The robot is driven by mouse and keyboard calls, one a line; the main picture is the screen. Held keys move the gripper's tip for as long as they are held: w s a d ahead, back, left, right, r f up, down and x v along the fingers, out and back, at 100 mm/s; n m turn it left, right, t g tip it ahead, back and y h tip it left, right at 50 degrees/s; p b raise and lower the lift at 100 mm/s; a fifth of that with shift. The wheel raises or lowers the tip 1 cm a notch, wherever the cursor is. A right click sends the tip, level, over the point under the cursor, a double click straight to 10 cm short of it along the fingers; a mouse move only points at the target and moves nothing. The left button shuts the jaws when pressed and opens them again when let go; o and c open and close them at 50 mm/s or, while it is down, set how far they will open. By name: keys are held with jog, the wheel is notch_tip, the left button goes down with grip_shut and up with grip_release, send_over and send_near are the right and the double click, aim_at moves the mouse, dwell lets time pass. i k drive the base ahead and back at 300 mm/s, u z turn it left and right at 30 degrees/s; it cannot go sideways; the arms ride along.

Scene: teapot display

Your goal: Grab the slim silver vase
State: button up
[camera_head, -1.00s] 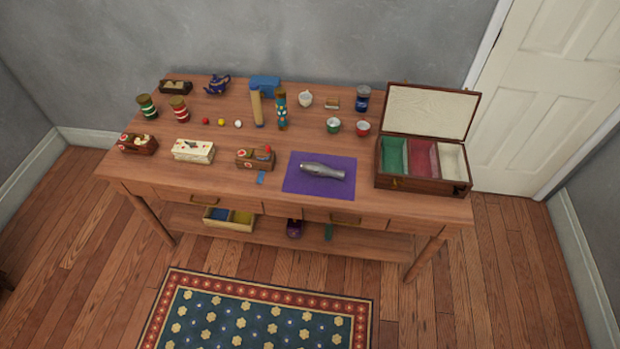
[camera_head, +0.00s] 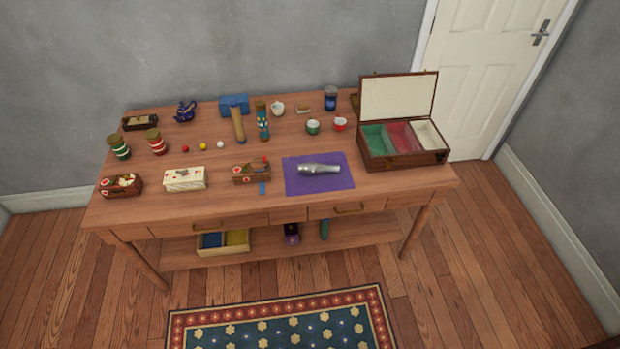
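The slim silver vase (camera_head: 319,169) lies on its side on a purple mat (camera_head: 335,186) near the front of the wooden table (camera_head: 400,187). Its long axis runs left to right in the head view, and nothing covers it. My gripper does not show in this view, so its place relative to the vase cannot be told.
An open wooden box (camera_head: 409,159) with green, red and white compartments stands right of the mat. A small brown box (camera_head: 250,174) sits to its left. Cups, jars and a blue teapot (camera_head: 185,111) stand further back. A patterned rug (camera_head: 290,318) lies on the floor in front.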

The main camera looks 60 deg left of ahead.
aim_at(311, 168)
jog(key=z, duration=0.1)
jog(key=k, duration=1.05)
jog(key=u, duration=2.3)
jog(key=i, duration=1)
jog(key=u, duration=0.05)
